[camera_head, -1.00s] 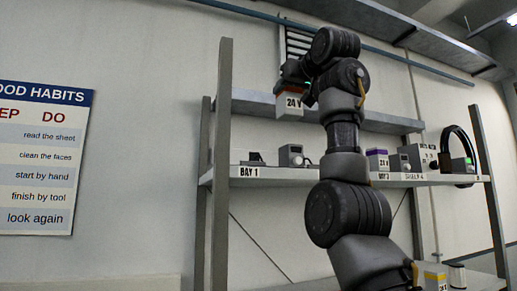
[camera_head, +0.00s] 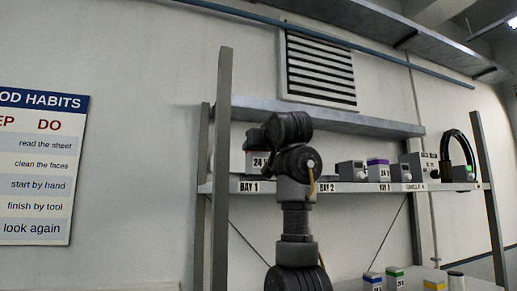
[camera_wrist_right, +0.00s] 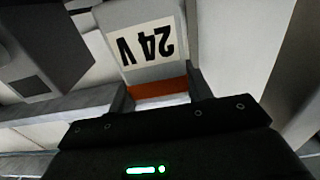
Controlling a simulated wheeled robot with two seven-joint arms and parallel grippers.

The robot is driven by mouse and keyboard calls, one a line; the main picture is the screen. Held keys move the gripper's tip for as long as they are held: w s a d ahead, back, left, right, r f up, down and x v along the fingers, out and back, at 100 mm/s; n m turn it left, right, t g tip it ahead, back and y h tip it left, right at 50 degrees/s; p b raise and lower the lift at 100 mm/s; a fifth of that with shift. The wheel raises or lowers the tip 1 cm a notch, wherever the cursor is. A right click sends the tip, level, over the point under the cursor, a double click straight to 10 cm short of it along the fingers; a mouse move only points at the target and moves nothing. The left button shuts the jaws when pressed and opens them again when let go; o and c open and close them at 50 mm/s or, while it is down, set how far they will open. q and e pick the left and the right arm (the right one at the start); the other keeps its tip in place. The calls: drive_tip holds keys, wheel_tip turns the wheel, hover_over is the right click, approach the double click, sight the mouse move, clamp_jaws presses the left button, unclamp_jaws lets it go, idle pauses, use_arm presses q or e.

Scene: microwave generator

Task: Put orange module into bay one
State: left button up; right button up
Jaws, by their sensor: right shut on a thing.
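The orange module (camera_wrist_right: 150,45) is pale with a "24 V" label, upside down in the right wrist view, and an orange band by my fingers. In the head view the module (camera_head: 258,161) is upright at the shelf's left end, just above the BAY 1 label (camera_head: 249,187). My right gripper (camera_wrist_right: 162,92) is shut on its orange end; in the head view the gripper (camera_head: 257,139) is over its top. My wrist hides the module's right side. I cannot tell whether its base touches the shelf (camera_head: 345,187). My left gripper is not in view.
A grey device (camera_head: 350,171), a purple-topped module (camera_head: 378,171) and a black loop (camera_head: 459,146) stand farther right on the shelf. A left post (camera_head: 222,150) and an upper shelf (camera_head: 350,119) frame the bay.

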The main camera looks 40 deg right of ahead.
drive_tip(key=shift+w+d+f, duration=0.1)
drive_tip(key=shift+d+f, duration=0.1)
drive_tip(key=shift+f, duration=0.5)
drive_tip(key=shift+a, duration=0.1)
drive_tip(key=shift+f, duration=0.2)
drive_tip(key=o, duration=1.1)
drive_tip(key=shift+o, duration=0.2)
drive_tip(key=shift+r, duration=0.1)
